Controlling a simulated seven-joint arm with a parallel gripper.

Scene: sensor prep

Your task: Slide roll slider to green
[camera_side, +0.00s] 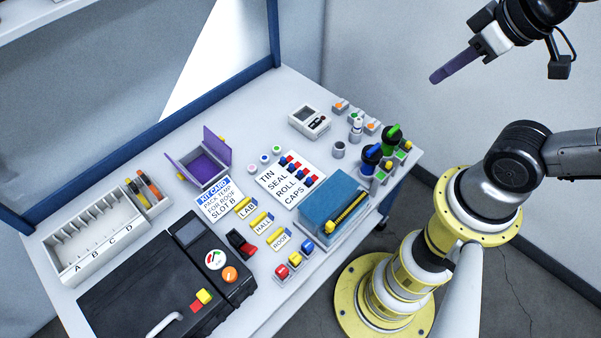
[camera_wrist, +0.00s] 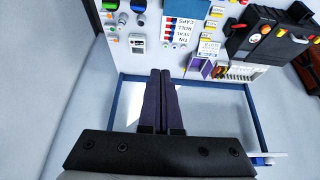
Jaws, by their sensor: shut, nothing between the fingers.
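A white card (camera_side: 272,181) lettered TIN, SEAL, ROLL, CAPS lies in the middle of the bench, with a row of small red and blue sliders along its right side. The roll slider (camera_side: 304,175) is third from the top; its exact position is too small to tell, and no green mark is clear on it. The card also shows upside down in the wrist view (camera_wrist: 188,30). My gripper (camera_side: 434,79) is high above and to the right of the bench, far from the card. Its dark purple fingers (camera_wrist: 160,72) are together and empty.
A blue pad with a yellow tool (camera_side: 338,200) lies right of the card. Green and blue knobs (camera_side: 380,150) stand at the right edge. A purple open box (camera_side: 203,160), a lettered rack (camera_side: 88,238) and a black case (camera_side: 150,285) are left. The air around my gripper is clear.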

